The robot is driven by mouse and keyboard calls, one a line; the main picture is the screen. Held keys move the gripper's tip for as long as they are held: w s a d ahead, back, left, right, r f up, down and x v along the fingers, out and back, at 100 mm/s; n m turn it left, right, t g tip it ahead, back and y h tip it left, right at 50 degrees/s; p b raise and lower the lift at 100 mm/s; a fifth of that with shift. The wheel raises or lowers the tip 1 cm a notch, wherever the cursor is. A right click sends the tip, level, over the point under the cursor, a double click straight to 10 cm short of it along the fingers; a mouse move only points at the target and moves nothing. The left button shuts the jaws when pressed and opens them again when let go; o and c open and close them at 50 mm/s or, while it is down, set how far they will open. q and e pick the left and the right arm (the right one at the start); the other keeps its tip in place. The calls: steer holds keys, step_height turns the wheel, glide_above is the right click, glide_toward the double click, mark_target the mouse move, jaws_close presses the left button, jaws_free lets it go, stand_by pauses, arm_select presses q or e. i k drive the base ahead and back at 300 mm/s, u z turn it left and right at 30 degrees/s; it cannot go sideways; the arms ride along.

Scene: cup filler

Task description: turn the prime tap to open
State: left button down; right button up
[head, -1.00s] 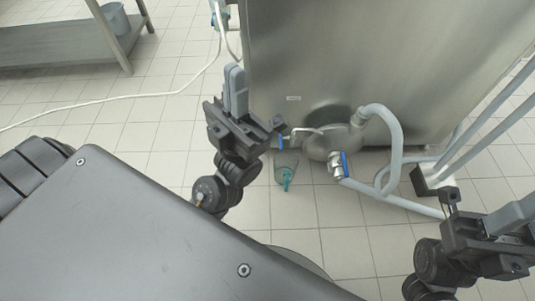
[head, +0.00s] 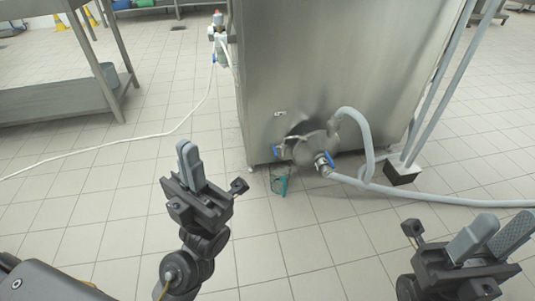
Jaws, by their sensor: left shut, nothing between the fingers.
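Two blue-handled taps are at the round steel pump (head: 312,143) low on the steel machine. One tap (head: 277,152) is on the pump's left, above a teal-tinted jug (head: 279,182) on the floor. The other tap (head: 325,161) is at the pump's front, where a grey hose joins. I cannot tell which one is the prime tap, or how far either handle is turned. My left gripper (head: 188,156) is shut and empty, nearer to me and left of both taps, touching neither. My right gripper (head: 492,231) is open and empty at the lower right, apart from the hose.
The steel machine (head: 340,70) stands behind the taps. A grey hose (head: 440,199) runs along the floor to the right. A dark block (head: 402,173) sits under the pipes. A steel table (head: 50,97) is at the left, with a white cable nearby. The tiled floor between is clear.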

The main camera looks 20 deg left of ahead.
mark_target(274, 148)
steer(key=u, duration=0.6)
steer(key=i, duration=0.5)
steer(key=u, duration=0.7)
steer(key=i, duration=0.75)
steer(key=z, duration=0.75)
steer(key=i, duration=0.5)
steer(key=z, duration=0.6)
